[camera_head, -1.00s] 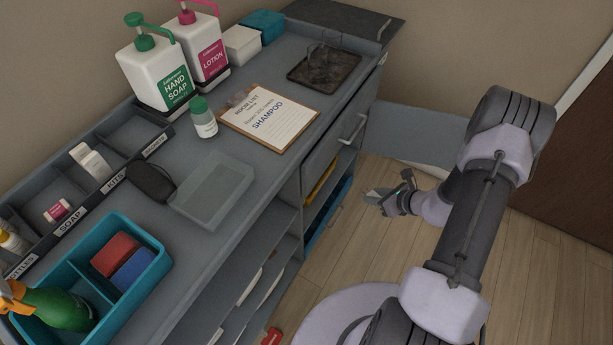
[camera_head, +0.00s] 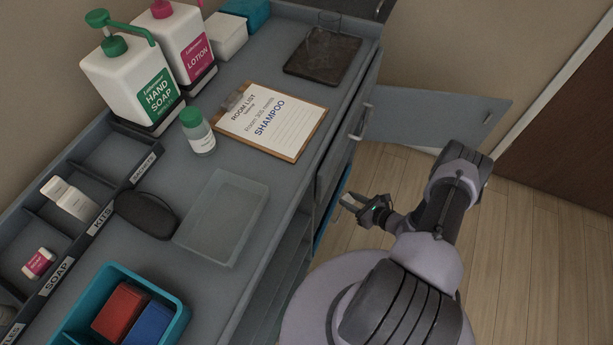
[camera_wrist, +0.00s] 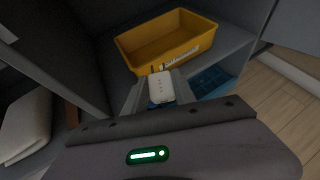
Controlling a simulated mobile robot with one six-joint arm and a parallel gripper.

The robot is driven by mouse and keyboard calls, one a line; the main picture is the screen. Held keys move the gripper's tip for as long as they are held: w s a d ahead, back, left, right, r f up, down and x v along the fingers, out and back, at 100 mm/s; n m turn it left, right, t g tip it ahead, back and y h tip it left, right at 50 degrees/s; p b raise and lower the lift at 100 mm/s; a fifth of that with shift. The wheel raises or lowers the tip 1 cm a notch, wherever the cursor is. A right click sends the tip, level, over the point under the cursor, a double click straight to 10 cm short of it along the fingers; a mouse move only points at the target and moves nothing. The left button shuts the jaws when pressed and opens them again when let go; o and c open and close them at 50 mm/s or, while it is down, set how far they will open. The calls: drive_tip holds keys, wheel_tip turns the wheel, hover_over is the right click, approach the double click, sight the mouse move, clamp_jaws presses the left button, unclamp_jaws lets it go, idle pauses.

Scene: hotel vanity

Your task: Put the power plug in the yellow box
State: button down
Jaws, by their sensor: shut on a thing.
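My gripper (camera_wrist: 160,92) is shut on the power plug (camera_wrist: 161,88), a small white block with metal prongs pointing away, in the wrist view. Beyond the plug is the yellow box (camera_wrist: 152,64), an open bin with a pale label on its front, on a shelf inside the cabinet. The plug appears in front of the box's near wall, not inside it. In the head view my gripper (camera_head: 347,206) is beside the cabinet front, low down; the plug is too small to make out there and the yellow box is hidden.
A blue bin (camera_wrist: 212,80) sits below the yellow box's shelf. An open grey cabinet door (camera_head: 440,115) stands out at the right. The counter holds a teal caddy (camera_head: 176,331), a clear tray (camera_head: 222,217), a clipboard (camera_head: 270,122) and pump bottles. Wooden floor is free at right.

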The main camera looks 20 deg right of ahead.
drive_tip(key=w+a+b, duration=0.2)
drive_tip(key=w+a, duration=0.1)
drive_tip(key=w, duration=0.4)
drive_tip(key=w+a+b, duration=0.2)
drive_tip(key=w+a, duration=0.1)
drive_tip(key=w, duration=0.5)
drive_tip(key=f, duration=0.1)
drive_tip(key=f+b, duration=0.1)
drive_tip(key=f, duration=0.1)
drive_tip(key=w+f+b, duration=0.1)
drive_tip(key=shift+a+f, duration=0.25)
drive_tip(key=shift+f, duration=0.15)
drive_tip(key=shift+w+a+f+g+h+b, duration=0.15)
drive_tip(key=shift+w+g+h+b, duration=0.1)
drive_tip(key=shift+w+g+b, duration=0.2)
drive_tip(key=shift+w+a+f+g+h+b, duration=0.15)
drive_tip(key=shift+w+g+h+b, duration=0.15)
drive_tip(key=shift+g, duration=0.25)
drive_tip(key=shift+w+a+g, duration=0.15)
drive_tip(key=shift+w+g, duration=0.15)
drive_tip(key=shift+g, duration=0.2)
drive_tip(key=shift+s+f+b, duration=0.15)
drive_tip(key=shift+f+b, duration=0.45)
drive_tip(key=shift+b, duration=0.1)
drive_tip(key=shift+f, duration=0.1)
drive_tip(key=shift+f, duration=0.6)
drive_tip(key=c, duration=1)
unclamp_jaws()
